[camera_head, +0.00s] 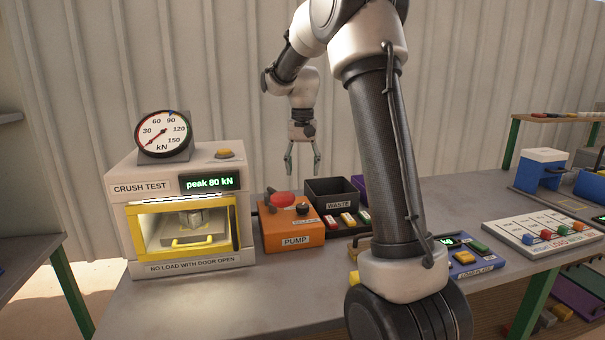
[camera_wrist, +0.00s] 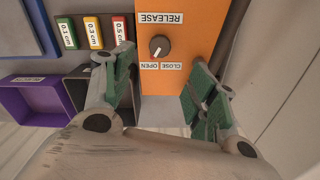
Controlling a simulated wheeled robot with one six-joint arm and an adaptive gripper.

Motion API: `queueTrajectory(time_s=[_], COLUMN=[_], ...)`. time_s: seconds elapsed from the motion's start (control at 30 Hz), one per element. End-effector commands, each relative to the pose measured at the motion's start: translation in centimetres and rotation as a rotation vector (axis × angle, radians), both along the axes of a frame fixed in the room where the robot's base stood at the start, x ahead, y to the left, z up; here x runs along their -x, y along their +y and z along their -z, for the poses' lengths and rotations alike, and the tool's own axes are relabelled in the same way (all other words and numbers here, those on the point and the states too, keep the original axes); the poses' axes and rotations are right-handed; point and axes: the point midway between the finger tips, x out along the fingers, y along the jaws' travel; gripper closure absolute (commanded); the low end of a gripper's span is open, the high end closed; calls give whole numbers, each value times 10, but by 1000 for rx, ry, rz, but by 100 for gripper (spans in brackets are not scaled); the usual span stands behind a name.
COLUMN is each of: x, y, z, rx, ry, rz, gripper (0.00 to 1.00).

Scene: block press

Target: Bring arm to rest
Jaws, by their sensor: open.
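My gripper (camera_head: 302,160) hangs pointing down in the head view, above and behind the orange pump box (camera_head: 290,227), apart from it. Its two fingers are spread with nothing between them. In the wrist view, the gripper's green-padded fingers (camera_wrist: 165,100) stand apart over the edge of the orange pump box (camera_wrist: 185,25). The box's black knob (camera_wrist: 159,46) shows there, beside the labels RELEASE and CLOSE OPEN. My arm rises at the centre right of the head view and folds over to the left.
The crush-test press (camera_head: 187,275) stands left with its door shut, a block inside and "peak 80 kN" displayed. A gauge (camera_head: 163,132) sits on top. The black WASTE bin (camera_head: 339,205) is right of the pump. A load panel (camera_head: 510,236) lies farther right. A ribbed wall is behind.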

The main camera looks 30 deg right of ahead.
Motion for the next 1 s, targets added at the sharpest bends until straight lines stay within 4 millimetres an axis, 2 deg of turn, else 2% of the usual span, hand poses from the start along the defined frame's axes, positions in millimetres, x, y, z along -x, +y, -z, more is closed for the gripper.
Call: queueTrajectory(time_s=[0.37, 0.5, 0.57, 0.6, 0.67, 0.87, 1.0], x=[0, -2, 8, 20, 45, 126, 188], y=[0, 0, 1, 3, 7, 28, 42], z=[0, 1, 17, 27, 28, 10, -1], rx=[0, 2, -3, -7, -9, 1, 20], ry=[0, -11, 12, 32, 37, -7, -67], rz=[-1, -58, -108, -138, -192, -334, -421], gripper=[42, 42, 42, 42, 42, 42, 42])
